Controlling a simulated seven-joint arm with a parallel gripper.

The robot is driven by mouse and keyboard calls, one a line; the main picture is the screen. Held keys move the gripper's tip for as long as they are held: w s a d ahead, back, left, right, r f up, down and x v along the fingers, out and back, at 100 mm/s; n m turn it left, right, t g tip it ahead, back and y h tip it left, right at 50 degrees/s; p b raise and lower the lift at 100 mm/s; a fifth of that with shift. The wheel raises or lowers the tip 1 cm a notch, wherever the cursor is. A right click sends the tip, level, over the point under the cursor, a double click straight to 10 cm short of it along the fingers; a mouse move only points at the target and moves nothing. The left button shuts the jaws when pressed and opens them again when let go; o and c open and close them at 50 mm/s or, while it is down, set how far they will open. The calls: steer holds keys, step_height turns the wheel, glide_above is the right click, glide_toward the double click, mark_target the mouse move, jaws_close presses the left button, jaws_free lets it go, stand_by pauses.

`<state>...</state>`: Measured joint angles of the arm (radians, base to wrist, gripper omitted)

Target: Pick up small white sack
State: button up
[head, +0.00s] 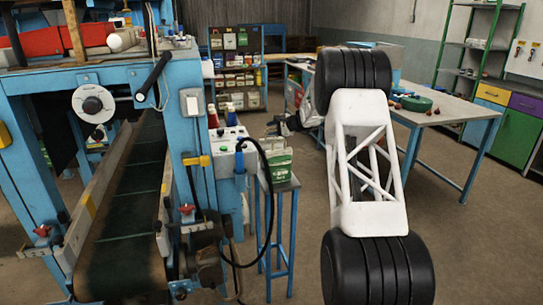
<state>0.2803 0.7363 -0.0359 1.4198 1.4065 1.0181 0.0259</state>
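A small white sack with a green printed lower part (277,164) stands upright on a small blue-legged stand (288,185), beside the blue machine. My gripper (277,125) is at the end of my white and black arm, just above the sack's top. The gripper is small and seen from the side, so whether its fingers are apart or closed is unclear. I cannot tell whether it touches the sack.
The blue machine with a dark conveyor belt (128,215) fills the left. A control box (232,140) with a black cable is close to the sack. A long table (455,105) with a green round item (415,103) stands right. Shelves (237,60) are behind. The right floor is open.

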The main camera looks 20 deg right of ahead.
jaws_close()
stand_by(1.4)
